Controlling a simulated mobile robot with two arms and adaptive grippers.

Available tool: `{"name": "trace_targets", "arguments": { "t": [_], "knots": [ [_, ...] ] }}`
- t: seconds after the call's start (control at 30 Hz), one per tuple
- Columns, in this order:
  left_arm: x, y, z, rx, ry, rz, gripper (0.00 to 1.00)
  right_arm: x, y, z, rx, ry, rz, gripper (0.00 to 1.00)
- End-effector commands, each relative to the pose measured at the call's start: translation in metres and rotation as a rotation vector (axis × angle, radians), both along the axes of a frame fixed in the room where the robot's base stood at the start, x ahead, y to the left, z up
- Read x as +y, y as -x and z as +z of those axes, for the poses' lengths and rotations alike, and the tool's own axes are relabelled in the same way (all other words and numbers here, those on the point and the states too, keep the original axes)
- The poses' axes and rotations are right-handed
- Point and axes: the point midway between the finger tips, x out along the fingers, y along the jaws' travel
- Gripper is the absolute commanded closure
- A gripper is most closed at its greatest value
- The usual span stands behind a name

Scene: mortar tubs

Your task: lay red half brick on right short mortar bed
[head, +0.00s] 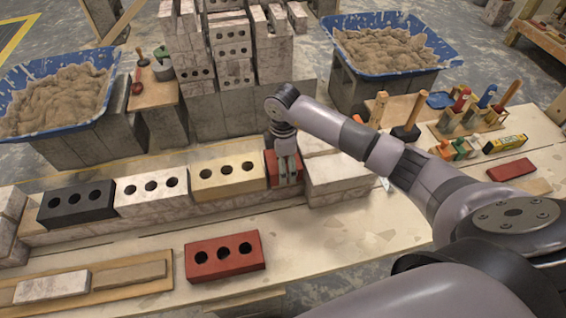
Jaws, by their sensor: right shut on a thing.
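The red half brick (271,168) is at the right end of the row on the low wall, just right of the cream brick (228,176). My right gripper (289,178) points down and is shut on it, covering much of its front. The brick looks level and sits at about the height of its neighbours. I cannot tell whether it rests on the mortar or hangs just above it. The right short mortar bed is hidden behind the brick and gripper. My left gripper is out of view.
A black brick (77,205) and a white brick (151,193) continue the row leftward. Pale blocks (345,178) stand close to the right. A red three-hole brick (224,257) lies in front. Blue mortar tubs (60,92) (392,46) and stacked bricks (233,73) stand behind.

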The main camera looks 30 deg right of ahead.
Motion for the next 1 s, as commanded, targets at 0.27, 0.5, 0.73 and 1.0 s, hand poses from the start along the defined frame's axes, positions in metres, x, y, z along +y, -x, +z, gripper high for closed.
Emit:
{"name": "trace_targets", "arguments": {
  "t": [0.27, 0.5, 0.73, 1.0],
  "knots": [
    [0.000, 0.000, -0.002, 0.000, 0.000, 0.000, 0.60, 0.000, 0.000, -0.003, 0.000, 0.000, 0.000, 0.23],
    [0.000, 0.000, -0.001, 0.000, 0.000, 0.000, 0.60, 0.000, 0.000, -0.002, 0.000, 0.000, 0.000, 0.07],
    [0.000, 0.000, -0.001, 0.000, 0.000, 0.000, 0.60, 0.000, 0.000, -0.002, 0.000, 0.000, 0.000, 0.04],
    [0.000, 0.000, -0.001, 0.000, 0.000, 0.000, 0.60, 0.000, -0.001, 0.007, -0.003, 0.001, 0.000, 0.04]
  ]
}}
